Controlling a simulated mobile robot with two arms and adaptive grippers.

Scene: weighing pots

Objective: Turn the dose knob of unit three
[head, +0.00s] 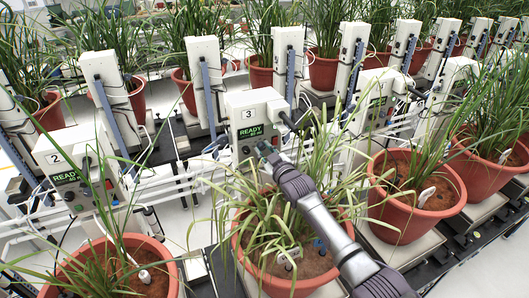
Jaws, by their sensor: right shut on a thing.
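Unit three (254,103) is a white box with a "3" label and a green display reading READY, in the middle of the head view. My right arm reaches up from the lower right over a potted plant. My right gripper (264,149) is at the unit's front face, just below the display. It is shut on the dose knob, which is mostly hidden behind the fingers. My left gripper is not in view.
A red pot (243,246) with a leafy plant stands below my right arm, its leaves around the arm. Unit two (72,170) is at the left, with white pipes between the units. Another pot (446,206) stands at the right. Several plants and white columns fill the back.

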